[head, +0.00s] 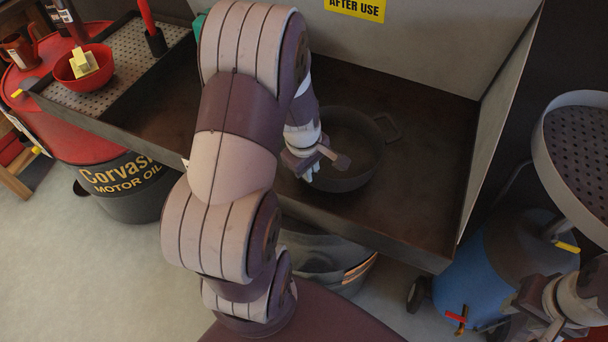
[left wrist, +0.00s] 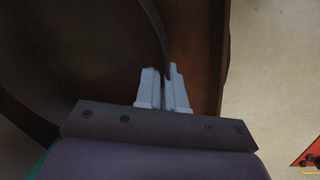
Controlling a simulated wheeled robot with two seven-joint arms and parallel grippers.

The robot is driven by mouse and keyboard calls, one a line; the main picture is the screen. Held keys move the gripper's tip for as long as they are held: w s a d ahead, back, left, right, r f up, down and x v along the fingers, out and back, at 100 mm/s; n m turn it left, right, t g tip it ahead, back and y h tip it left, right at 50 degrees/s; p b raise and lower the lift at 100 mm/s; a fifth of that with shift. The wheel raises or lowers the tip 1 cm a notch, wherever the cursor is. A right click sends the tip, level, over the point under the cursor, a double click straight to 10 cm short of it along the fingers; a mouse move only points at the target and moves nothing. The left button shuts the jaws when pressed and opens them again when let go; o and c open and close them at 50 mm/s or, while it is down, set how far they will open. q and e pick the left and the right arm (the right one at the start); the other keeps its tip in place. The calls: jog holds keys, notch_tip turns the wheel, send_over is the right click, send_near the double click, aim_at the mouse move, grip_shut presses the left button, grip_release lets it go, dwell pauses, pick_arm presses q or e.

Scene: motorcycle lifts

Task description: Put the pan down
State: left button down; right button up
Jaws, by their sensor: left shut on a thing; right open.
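A dark round pan (head: 352,150) with a loop handle at its far right is in the dark metal basin (head: 425,170) in the head view. My left gripper (head: 318,168) is at the pan's near left side, partly hidden by my arm. In the left wrist view the left gripper's pale fingers (left wrist: 165,88) are shut on the pan's thin rim (left wrist: 155,35). I cannot tell whether the pan's bottom touches the basin floor. My right gripper (head: 530,308) is open and empty at the lower right, in front of a blue tank.
The basin has raised walls and a tall back panel with a yellow sign (head: 356,8). A perforated shelf at the left holds a red bowl (head: 84,66). A round perforated tray (head: 580,140) and the blue tank (head: 490,265) stand at the right. Basin floor right of the pan is clear.

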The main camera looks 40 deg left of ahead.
pick_arm(q)
jog(key=f, duration=0.4)
jog(key=shift+s+a+f, duration=0.3)
jog(key=shift+s+f, duration=0.1)
jog(key=shift+s+b, duration=0.15)
jog(key=shift+b, duration=0.2)
jog(key=c, duration=1.2)
grip_release()
jog(key=shift+f, duration=0.1)
jog(key=shift+c, duration=0.2)
notch_tip(320, 180, up, 12)
jog(key=s+p, duration=0.1)
jog(key=s, duration=0.1)
jog(key=s+d+m, duration=0.2)
jog(key=d+m, duration=1)
jog(key=m, duration=0.4)
jog(key=shift+s+d+r+m, duration=0.2)
jog(key=shift+d+r+m, duration=0.05)
jog(key=shift+d+m, duration=0.05)
